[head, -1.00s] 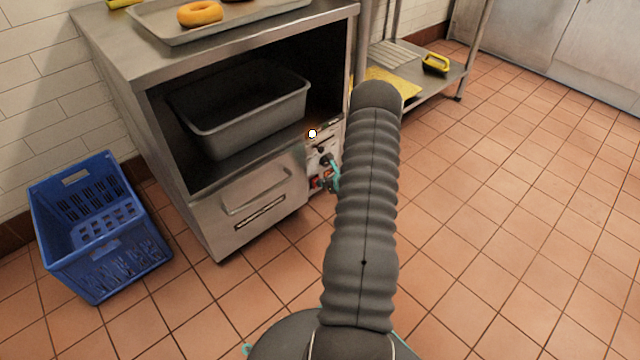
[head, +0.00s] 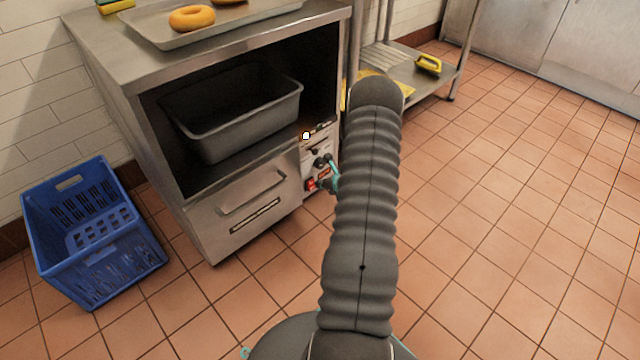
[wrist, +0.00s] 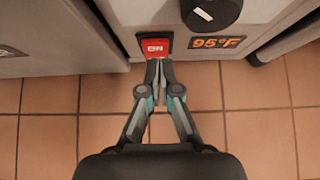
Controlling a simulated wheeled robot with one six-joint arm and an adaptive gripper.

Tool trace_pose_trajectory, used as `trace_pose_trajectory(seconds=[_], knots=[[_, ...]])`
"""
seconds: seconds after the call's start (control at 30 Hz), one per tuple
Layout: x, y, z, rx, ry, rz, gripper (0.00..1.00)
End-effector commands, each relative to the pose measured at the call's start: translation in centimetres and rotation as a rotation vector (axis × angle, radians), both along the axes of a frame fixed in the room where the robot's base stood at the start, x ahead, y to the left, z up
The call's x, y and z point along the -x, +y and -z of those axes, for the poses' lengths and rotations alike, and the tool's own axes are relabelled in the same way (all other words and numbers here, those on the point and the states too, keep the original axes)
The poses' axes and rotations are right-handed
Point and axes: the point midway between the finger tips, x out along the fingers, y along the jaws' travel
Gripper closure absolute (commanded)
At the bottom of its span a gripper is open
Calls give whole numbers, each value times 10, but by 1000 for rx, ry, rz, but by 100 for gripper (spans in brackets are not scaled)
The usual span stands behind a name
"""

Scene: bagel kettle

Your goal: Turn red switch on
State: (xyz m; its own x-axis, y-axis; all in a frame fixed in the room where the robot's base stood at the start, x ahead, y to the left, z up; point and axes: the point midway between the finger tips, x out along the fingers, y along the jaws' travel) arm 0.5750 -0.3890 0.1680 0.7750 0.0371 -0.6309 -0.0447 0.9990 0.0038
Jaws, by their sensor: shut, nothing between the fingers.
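The red switch (wrist: 155,45) is on the front panel of the steel kettle unit (head: 245,205), low on its right side, and it carries white lettering. In the head view the red switch (head: 311,184) shows small beside my gripper. My gripper (wrist: 158,64) is shut and empty, its fingertips right at the lower edge of the switch. I cannot tell whether they touch it. In the head view my gripper (head: 326,180) is partly hidden by my arm. A black knob (wrist: 212,14) and an orange "95°F" display (wrist: 217,42) sit to the right of the switch.
A deep grey pan (head: 232,125) stands in the unit's open bay. A tray (head: 215,28) with a bagel (head: 192,18) lies on top. A blue crate (head: 92,235) is on the floor at left. A steel rack (head: 410,80) stands behind. The tiled floor at right is clear.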

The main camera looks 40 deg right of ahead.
Motion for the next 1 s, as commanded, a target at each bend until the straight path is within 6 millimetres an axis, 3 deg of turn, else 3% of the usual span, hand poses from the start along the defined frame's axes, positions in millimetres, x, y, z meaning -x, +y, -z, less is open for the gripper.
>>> trace_pose_trajectory(seconds=[0.1, 0.3, 0.6, 1.0], knots=[[13, 3, -2, -2, 1, -5, 100], [38, -1, -42, 1, -2, -1, 100], [67, -4, -78, 0, -1, 3, 100], [72, -3, -86, -1, 0, -1, 100]])
